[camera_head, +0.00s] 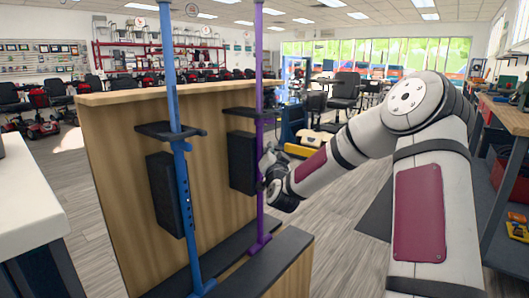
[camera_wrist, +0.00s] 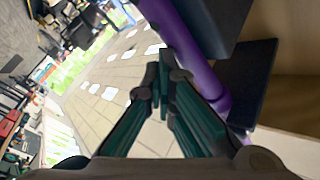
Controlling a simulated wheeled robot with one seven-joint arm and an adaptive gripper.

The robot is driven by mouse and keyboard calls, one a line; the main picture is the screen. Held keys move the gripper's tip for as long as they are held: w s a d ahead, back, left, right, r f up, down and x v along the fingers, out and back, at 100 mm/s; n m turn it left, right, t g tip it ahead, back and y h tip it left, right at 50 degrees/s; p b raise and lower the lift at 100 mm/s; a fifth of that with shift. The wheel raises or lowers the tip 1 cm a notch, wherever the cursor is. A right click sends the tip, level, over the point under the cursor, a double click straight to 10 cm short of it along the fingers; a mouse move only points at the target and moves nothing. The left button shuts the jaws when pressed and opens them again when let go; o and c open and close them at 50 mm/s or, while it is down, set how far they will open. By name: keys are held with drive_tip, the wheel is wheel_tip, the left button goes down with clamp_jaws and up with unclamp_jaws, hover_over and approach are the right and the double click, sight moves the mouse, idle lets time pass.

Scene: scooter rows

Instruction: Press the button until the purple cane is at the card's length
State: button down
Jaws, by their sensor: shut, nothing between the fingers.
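The purple cane (camera_head: 259,75) stands upright against a wooden panel in the head view, its foot on a dark ledge. It also runs diagonally past my fingers in the wrist view (camera_wrist: 196,52). My gripper (camera_head: 268,164) is beside the cane's shaft, near a black box (camera_head: 241,163) on the panel. In the wrist view my gripper (camera_wrist: 163,78) has its fingertips together with nothing between them, close to the cane; I cannot tell if they touch it. I cannot make out the button or the card in either view.
A blue cane (camera_head: 175,120) stands to the left with its own black bracket (camera_head: 168,132) and box (camera_head: 165,188). The wooden panel (camera_head: 110,150) backs both canes. A white counter (camera_head: 30,200) is at left, a workbench (camera_head: 512,115) at right. Grey floor between is open.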

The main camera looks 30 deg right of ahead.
drive_tip(key=shift+a+r, duration=0.1)
drive_tip(key=shift+a, duration=0.05)
drive_tip(key=shift+s+d, duration=0.2)
drive_tip(key=shift+s, duration=0.3)
drive_tip(key=shift+s+d, duration=0.2)
drive_tip(key=shift+s, duration=0.25)
drive_tip(key=shift+s, duration=0.1)
drive_tip(key=shift+s+d+b, duration=0.15)
drive_tip(key=shift+s+d, duration=0.15)
drive_tip(key=shift+s, duration=0.45)
drive_tip(key=shift+s+d+b, duration=0.15)
drive_tip(key=shift+s+d, duration=0.2)
drive_tip(key=shift+s, duration=0.45)
drive_tip(key=shift+s+d+b, duration=0.15)
drive_tip(key=shift+s+d, duration=0.15)
drive_tip(key=shift+s, duration=0.45)
idle(1.1)
